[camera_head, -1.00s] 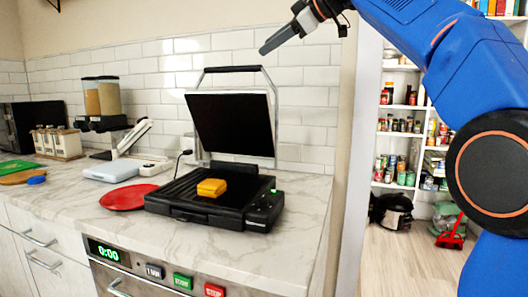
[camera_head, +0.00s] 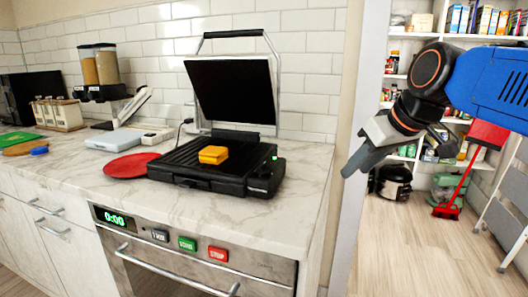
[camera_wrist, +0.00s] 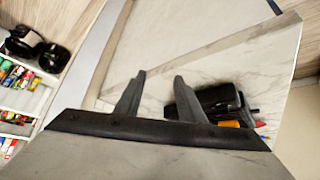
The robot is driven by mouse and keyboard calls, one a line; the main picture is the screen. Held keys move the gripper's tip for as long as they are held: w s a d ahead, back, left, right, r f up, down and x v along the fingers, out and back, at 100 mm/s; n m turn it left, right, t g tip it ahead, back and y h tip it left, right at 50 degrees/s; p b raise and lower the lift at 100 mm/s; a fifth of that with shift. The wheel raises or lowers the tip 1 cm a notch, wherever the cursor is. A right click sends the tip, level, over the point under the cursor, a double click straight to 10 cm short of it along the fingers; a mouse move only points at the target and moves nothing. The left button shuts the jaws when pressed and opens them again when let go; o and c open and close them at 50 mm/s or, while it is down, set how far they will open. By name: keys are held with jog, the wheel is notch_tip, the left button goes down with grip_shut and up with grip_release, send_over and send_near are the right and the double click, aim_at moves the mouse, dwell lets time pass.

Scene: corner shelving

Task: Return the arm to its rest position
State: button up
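My gripper (camera_head: 350,170) is at the right of the head view, in the air in front of the doorway edge and to the right of the counter. It points down and to the left. My blue arm comes in from the right edge. In the wrist view my gripper (camera_wrist: 160,82) shows two dark fingers standing apart with nothing between them. It touches nothing that I can see.
A black grill (camera_head: 220,170) with its lid up holds an orange block (camera_head: 213,155) on the marble counter (camera_head: 285,215). A red plate (camera_head: 130,165) lies left of it. Pantry shelves, a red broom (camera_head: 450,208) and a stepladder (camera_head: 505,220) stand at right. Floor shows clear in the doorway.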

jog(key=s+d+f+m+g+h, duration=0.1)
jog(key=s+d+f+m, duration=0.1)
jog(key=s+f, duration=0.6)
jog(key=s+d+f+m+h, duration=0.1)
jog(key=s+d+f+m, duration=0.1)
jog(key=s+d+f, duration=0.3)
jog(key=s+f, duration=0.4)
jog(key=f, duration=0.7)
jog(key=shift+d+f+m+g+h, duration=0.15)
jog(key=shift+f+m+g+h, duration=0.05)
jog(key=shift+m+g+h, duration=0.2)
jog(key=shift+s, duration=0.1)
